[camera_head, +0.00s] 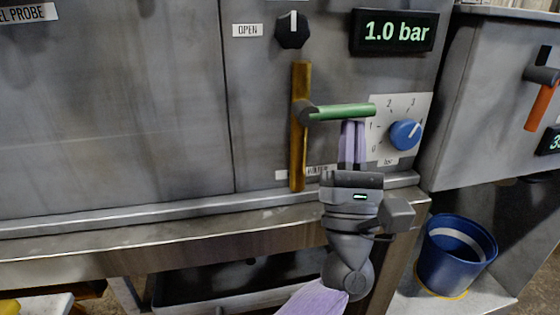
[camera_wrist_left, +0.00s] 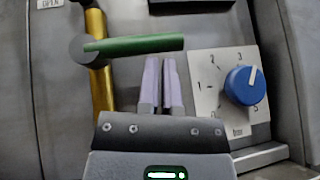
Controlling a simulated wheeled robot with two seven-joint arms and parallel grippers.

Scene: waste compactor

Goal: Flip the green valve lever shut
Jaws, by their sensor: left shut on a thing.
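The green valve lever (camera_head: 342,112) sticks out to the right from a dark hub on a vertical brass pipe (camera_head: 299,150). It lies about level, across the pipe. It also shows in the left wrist view (camera_wrist_left: 140,45). My left gripper (camera_head: 351,124) comes up from below, its pale purple fingers close together at the lever's outer half. It is shut on the lever, though the contact at the tips is hard to see. In the left wrist view the fingertips (camera_wrist_left: 161,64) appear just under the lever. My right gripper is not in view.
A blue dial (camera_head: 405,135) on a white scale plate sits close to the right of my fingers. A display (camera_head: 395,32) reads 1.0 bar. A black knob (camera_head: 293,30) is above the pipe. A metal ledge runs below; a blue bucket (camera_head: 456,256) stands lower right.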

